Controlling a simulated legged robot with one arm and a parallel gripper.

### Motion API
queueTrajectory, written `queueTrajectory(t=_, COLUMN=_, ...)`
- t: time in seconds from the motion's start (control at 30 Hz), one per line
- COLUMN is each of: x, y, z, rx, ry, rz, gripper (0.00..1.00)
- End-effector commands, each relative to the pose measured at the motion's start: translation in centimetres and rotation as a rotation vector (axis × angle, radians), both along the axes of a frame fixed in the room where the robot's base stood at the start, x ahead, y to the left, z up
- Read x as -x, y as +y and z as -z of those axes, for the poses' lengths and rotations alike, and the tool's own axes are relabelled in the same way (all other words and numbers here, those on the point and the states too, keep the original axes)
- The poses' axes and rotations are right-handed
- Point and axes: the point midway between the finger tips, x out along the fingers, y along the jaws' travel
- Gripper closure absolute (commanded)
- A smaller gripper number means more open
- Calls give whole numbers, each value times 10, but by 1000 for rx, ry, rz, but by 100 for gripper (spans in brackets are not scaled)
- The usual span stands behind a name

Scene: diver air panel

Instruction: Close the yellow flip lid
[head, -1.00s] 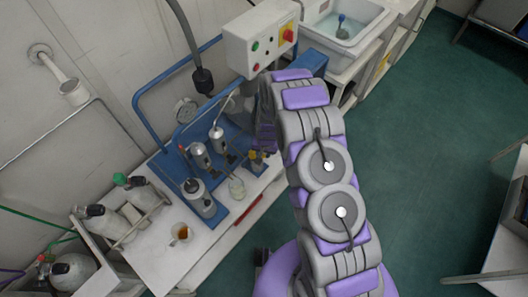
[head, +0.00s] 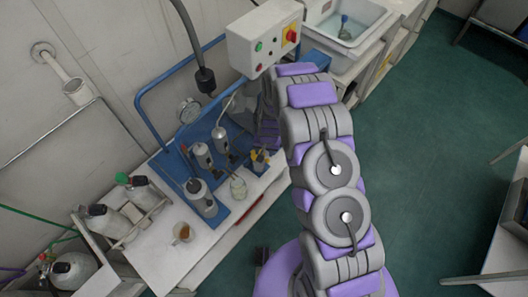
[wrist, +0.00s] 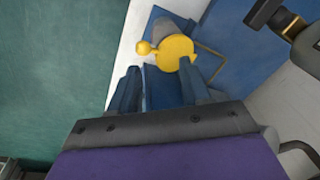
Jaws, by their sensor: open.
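The yellow flip lid (wrist: 175,52) shows as a round disc with a small round knob on its left in the wrist view. It lies just beyond my fingertips, beside a grey cylindrical part. Its exact hinge angle is hard to tell. In the head view my arm hides most of the gripper.
Silver cylinders (head: 203,156) stand on the blue panel left of the lid. A control box (head: 262,38) and a hanging black connector (head: 205,80) are above.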

Motion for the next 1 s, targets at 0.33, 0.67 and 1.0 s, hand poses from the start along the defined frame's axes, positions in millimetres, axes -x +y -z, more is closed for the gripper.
queueTrajectory(t=0.33, x=3, y=-8, z=-71, rx=-4, ry=-6, rz=0, gripper=53)
queueTrajectory(t=0.67, x=8, y=-13, z=-125, rx=-1, ry=-1, rz=0, gripper=53)
queueTrajectory(t=1.0, x=11, y=-15, z=-143, rx=0, ry=3, rz=1, gripper=53)
